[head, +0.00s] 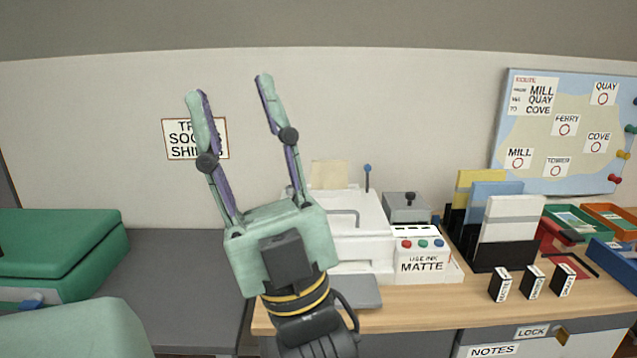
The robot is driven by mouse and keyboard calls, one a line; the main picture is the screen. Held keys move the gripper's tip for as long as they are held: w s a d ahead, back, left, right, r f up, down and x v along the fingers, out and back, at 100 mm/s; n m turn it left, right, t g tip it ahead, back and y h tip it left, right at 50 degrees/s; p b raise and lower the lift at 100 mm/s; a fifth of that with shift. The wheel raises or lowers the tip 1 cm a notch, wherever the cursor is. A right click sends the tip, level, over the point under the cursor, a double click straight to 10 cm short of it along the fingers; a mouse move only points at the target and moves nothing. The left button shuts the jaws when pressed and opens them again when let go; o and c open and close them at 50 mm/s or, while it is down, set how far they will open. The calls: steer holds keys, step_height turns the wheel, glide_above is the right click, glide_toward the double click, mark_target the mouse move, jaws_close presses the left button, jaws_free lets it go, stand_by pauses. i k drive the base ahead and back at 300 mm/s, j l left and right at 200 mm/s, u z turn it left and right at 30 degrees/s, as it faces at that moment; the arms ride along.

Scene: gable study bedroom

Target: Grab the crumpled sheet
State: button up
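My gripper (229,87) is raised in the middle of the head view, fingers pointing up and spread apart. It is open, with nothing between the fingers. I cannot make out a crumpled sheet in this view. A white printer (358,212) stands behind my gripper on the wooden desk (420,307), and my gripper hides its left part. A flat beige sheet (328,174) stands up at the printer's back.
A green case (60,245) sits on a grey surface (170,275) at left. A panel reading MATTE (422,266), coloured folders (482,195), small black-and-white boxes (533,283) and trays (610,217) crowd the desk at right. A map board (565,125) stands behind.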

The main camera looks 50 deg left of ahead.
mark_target(328, 174)
steer(key=k+j, duration=0.15)
steer(key=j, duration=0.25)
steer(key=k+j, duration=0.15)
steer(key=j, duration=0.2)
steer(key=k+j, duration=0.1)
steer(key=j, duration=1.4)
